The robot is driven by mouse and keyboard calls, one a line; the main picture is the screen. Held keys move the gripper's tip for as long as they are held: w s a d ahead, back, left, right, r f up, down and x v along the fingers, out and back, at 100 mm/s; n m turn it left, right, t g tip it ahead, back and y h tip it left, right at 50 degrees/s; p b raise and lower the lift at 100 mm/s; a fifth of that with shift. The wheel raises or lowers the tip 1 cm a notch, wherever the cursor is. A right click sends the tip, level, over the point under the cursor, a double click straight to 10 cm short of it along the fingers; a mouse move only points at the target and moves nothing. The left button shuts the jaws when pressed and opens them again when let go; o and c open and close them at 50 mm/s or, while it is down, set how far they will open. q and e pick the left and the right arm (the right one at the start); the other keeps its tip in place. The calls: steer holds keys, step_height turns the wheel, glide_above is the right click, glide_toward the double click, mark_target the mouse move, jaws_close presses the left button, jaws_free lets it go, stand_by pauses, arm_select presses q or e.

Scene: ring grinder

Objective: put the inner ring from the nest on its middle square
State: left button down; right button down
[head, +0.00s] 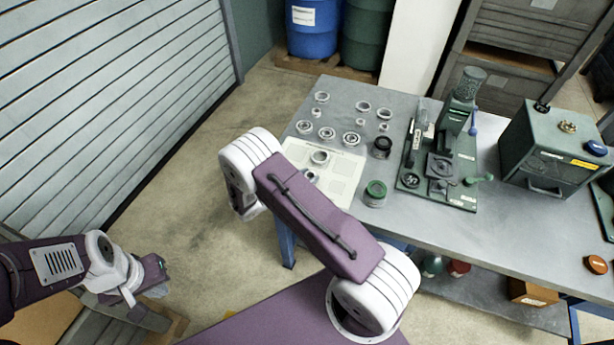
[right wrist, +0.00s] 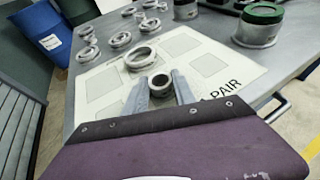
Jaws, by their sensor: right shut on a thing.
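My right gripper (right wrist: 159,90) is shut on a small grey inner ring (right wrist: 160,86), with one finger on each side of it. The ring is over the white printed mat (right wrist: 243,72). I cannot tell whether it touches the mat. In the head view the held ring (head: 311,176) shows just past my purple right arm, which hides most of that gripper. A larger ring (right wrist: 140,58) lies on the mat just beyond the held ring. The mat's outlined squares show partly around the fingers. My left gripper (head: 150,274) is low at the left, away from the table; its jaws are unclear.
Several loose rings (head: 327,133) lie beyond the mat. A black cup (head: 382,147) and a green-topped jar (head: 375,193) stand right of it. A green press (head: 440,165) and a green box (head: 555,150) stand further right. The table's front middle is clear.

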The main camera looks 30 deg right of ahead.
steer(key=shift+f, duration=0.1)
steer(key=c, duration=1)
jaws_free()
steer(key=shift+c, duration=0.2)
